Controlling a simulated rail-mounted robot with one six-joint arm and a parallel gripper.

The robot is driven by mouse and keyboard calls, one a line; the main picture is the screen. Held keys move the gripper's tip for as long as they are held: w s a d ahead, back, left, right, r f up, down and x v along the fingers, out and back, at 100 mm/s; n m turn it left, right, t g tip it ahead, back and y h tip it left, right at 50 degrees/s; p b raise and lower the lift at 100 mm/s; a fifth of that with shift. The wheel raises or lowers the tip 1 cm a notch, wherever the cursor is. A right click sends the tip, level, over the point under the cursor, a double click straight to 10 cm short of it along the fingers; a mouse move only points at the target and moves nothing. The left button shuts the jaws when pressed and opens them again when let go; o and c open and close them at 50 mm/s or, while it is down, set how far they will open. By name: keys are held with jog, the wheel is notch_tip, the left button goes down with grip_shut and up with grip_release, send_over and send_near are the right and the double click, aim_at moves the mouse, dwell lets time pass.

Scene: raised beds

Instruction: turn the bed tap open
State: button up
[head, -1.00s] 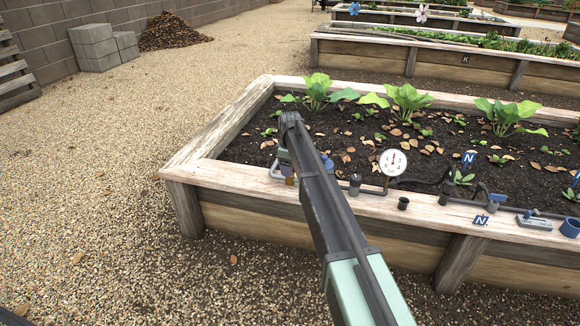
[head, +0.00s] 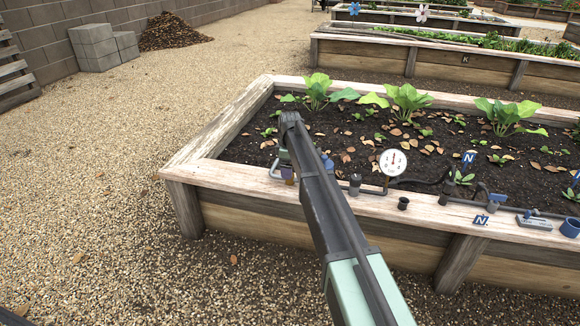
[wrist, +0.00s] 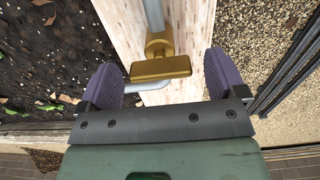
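The bed tap shows in the wrist view as a brass body with a flat brass bar handle (wrist: 160,67) on a grey pipe above the pale wooden rim. My gripper (wrist: 163,80) is open, with one purple finger to the left of the handle and one to the right. Gaps show between the handle and both fingers, so it is not gripped. In the head view my gripper (head: 287,172) is mostly hidden behind my arm at the bed's near rim, beside a bent grey pipe (head: 275,171). The tap cannot be made out there.
A white dial gauge (head: 393,162) stands on the pipework to the right, with black fittings (head: 355,184) nearer my arm. The raised bed's wooden rim (head: 228,174) runs below. Leafy plants (head: 318,91) grow behind. Open gravel (head: 110,220) lies to the left.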

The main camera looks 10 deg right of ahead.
jog(key=shift+r, duration=0.15)
notch_tip(320, 180, up, 11)
jog(key=p, duration=1.1)
jog(key=s+r+m+p, duration=0.15)
jog(key=s+m, duration=1.15)
jog(key=s, duration=2.8)
notch_tip(320, 180, up, 31)
jog(key=w+p, duration=0.1)
jog(key=p, duration=3)
jog(key=shift+w, duration=0.15)
